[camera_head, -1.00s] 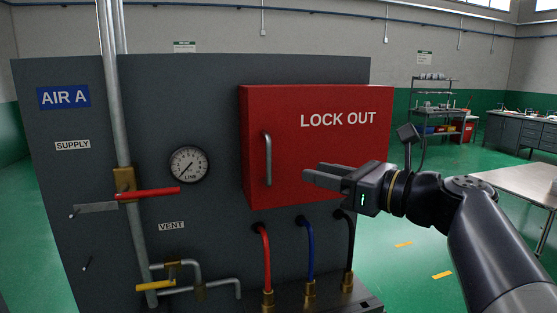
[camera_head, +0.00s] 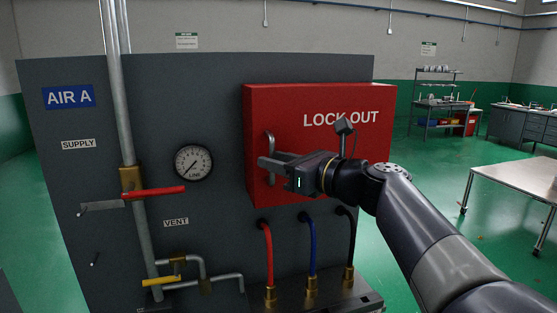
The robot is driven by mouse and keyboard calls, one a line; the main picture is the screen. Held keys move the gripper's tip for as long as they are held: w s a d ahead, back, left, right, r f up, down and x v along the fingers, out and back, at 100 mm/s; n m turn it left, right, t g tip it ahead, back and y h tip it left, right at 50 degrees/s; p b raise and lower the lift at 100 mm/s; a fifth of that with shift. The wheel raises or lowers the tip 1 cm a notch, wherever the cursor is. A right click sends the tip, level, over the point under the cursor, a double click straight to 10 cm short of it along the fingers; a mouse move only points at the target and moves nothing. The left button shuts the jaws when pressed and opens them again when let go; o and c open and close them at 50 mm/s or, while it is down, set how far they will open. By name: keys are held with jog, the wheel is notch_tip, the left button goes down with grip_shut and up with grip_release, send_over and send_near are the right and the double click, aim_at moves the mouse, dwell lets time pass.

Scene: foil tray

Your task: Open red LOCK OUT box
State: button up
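The red LOCK OUT box (camera_head: 345,150) is mounted on the dark grey panel, and its front door looks shut. A grey vertical bar handle (camera_head: 269,143) stands at the left side of the door. My gripper (camera_head: 267,161) points left across the front of the door, with its fingertips at the handle's lower half. The fingers look apart. They cover part of the handle, so I cannot tell whether they are around it or only in front of it, or touching it.
Left of the box are a pressure gauge (camera_head: 193,162), a vertical pipe (camera_head: 118,100) and a red valve lever (camera_head: 155,193). Red, blue and black hoses (camera_head: 312,245) hang below the box. A metal table (camera_head: 515,182) stands at the right, with green floor between.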

grip_shut()
dwell(0.6)
